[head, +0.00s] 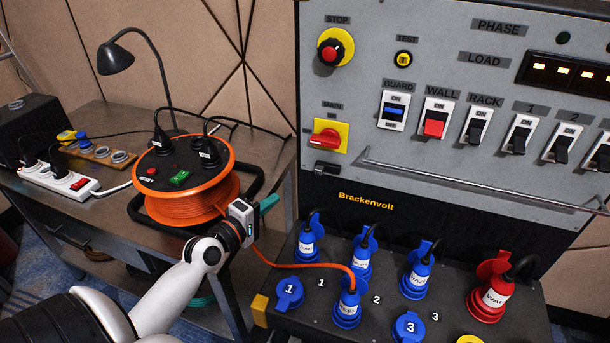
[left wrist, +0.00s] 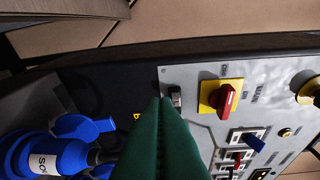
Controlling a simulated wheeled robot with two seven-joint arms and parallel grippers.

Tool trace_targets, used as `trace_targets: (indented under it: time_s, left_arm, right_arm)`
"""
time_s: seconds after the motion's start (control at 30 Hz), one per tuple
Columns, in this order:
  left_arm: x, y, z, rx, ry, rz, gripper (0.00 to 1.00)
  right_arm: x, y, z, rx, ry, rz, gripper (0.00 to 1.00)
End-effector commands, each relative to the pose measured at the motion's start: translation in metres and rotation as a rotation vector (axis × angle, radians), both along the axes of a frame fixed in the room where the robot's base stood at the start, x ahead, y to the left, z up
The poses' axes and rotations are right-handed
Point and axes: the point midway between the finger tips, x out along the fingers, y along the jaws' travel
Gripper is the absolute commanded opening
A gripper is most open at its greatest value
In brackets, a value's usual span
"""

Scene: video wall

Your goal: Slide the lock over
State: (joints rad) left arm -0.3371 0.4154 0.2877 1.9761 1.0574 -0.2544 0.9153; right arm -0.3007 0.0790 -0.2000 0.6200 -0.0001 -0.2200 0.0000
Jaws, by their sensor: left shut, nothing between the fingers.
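The lock, a small dark slider with a lighter end (head: 326,169), sits on the grey panel just below the red MAIN switch (head: 328,136) on its yellow plate. In the left wrist view the lock (left wrist: 176,97) shows beside the tip of my green fingers, with the red switch (left wrist: 226,99) to its right. My left gripper (head: 269,203) is shut and empty. In the head view it is left of and below the lock, in front of the panel's left edge, and looks apart from it. My right gripper is not in view.
Below the panel, blue plugs (head: 348,304) and a red plug (head: 491,295) stand in a dark socket box. An orange cable reel (head: 185,205) sits on the side table near my left arm. A metal rail (head: 480,182) crosses the panel's lower part.

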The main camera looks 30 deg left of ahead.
Motion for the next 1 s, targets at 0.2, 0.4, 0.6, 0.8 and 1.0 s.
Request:
trace_targets:
  time_s: [0.2,0.4,0.6,0.8,1.0]
  left_arm:
    - [0.004,0.021,0.016,-0.093,-0.064,0.053,0.00]
    - [0.004,0.021,0.016,-0.092,-0.064,0.052,0.00]
    - [0.010,0.020,0.017,-0.091,-0.065,0.052,0.00]
    - [0.038,0.020,0.018,-0.092,-0.067,0.052,0.00]
    - [0.079,0.020,0.018,-0.090,-0.066,0.052,0.00]
  right_arm:
    - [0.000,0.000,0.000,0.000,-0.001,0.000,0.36]
    - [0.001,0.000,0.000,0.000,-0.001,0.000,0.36]
    - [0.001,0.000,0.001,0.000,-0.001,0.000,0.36]
    - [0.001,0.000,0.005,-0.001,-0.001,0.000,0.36]
    - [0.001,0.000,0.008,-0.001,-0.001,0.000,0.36]
